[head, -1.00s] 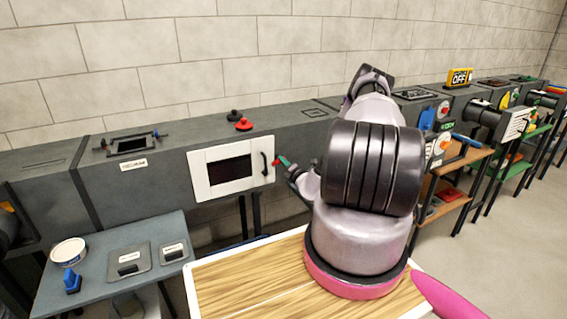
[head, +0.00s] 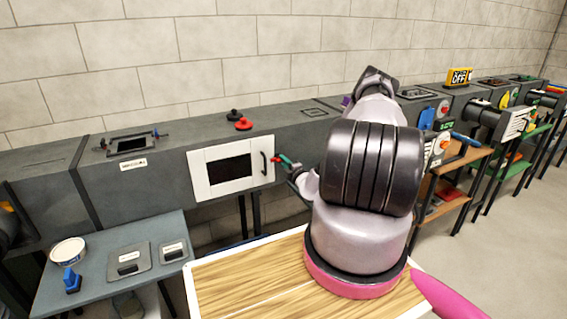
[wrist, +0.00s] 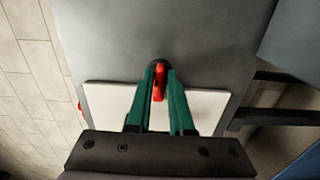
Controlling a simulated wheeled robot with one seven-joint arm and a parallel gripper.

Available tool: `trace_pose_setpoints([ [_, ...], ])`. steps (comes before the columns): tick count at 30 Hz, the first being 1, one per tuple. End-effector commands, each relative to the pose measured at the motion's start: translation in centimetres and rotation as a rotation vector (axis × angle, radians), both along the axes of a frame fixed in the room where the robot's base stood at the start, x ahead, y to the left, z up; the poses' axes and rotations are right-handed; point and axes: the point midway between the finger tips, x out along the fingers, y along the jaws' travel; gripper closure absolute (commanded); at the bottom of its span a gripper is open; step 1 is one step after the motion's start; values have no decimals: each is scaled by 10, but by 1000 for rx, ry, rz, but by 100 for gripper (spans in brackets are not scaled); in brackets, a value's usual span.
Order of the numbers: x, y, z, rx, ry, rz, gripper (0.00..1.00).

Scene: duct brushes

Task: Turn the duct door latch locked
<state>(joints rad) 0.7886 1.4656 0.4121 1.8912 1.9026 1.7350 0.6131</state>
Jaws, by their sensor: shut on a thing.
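The white duct door (head: 203,181) with a dark window sits in the front of the grey duct, and its black upright handle (head: 264,164) is near its right edge. The small red latch (head: 276,161) is just right of the door. My gripper (head: 285,160) reaches it from the right. In the wrist view, the green fingers of my gripper (wrist: 160,72) are shut on the red latch (wrist: 158,88), at the edge of the white door (wrist: 112,98). The fingers hide part of the latch. The door looks closed.
A grey side table (head: 105,235) at the left holds a round tub (head: 68,250), a blue-handled item (head: 72,281) and two plates. A wooden-topped table (head: 240,290) stands in front of the duct. Red and black knobs (head: 243,123) sit on top.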

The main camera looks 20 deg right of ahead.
Motion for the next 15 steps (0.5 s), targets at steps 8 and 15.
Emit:
trace_pose_setpoints([
  [8, 0, -2, -1, 2, 1, -4, 100],
  [15, 0, -1, 0, 2, 1, -3, 56],
])
